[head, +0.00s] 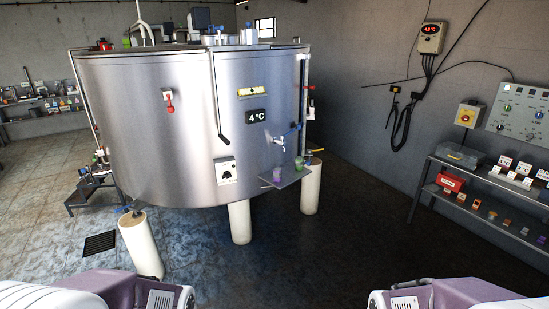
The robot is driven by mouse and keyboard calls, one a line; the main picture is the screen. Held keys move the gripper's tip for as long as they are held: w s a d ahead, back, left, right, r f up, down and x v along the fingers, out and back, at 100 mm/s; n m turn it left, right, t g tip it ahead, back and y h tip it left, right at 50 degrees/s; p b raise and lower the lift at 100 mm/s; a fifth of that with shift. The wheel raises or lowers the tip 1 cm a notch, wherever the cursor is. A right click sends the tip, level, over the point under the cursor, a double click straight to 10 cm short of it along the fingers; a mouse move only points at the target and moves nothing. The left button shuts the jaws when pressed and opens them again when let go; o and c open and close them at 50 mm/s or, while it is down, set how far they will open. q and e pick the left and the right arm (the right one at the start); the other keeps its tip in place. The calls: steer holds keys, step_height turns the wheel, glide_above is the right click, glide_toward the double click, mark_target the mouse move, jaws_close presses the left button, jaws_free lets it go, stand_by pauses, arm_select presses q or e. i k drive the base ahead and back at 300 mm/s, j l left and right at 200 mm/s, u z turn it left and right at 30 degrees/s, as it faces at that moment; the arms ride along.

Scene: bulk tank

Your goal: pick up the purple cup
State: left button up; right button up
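A small purple cup (277,174) stands on a small grey shelf (287,181) fixed to the front of the large steel tank (150,125). A green cup (299,163) stands beside it on the right, below the tank's tap (281,140). Purple and white parts of my two arms show at the bottom left and bottom right, far from the cup. The fingers of both my grippers are outside the picture.
The tank rests on thick pale legs (140,245). A metal rack (470,178) with small items stands along the right wall. A floor drain (100,243) lies at left. The floor between my arms and the tank is clear.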

mark_target(277, 175)
steer(key=i+u, duration=0.2)
steer(key=i, duration=0.3)
steer(key=i+l+u, duration=0.15)
steer(key=i, duration=0.4)
steer(key=i+u, duration=0.2)
steer(key=i, duration=0.3)
steer(key=i+l+u, duration=0.2)
steer(key=i, duration=0.3)
steer(key=i+l+u, duration=0.15)
steer(key=i+l, duration=0.25)
steer(key=i, duration=0.1)
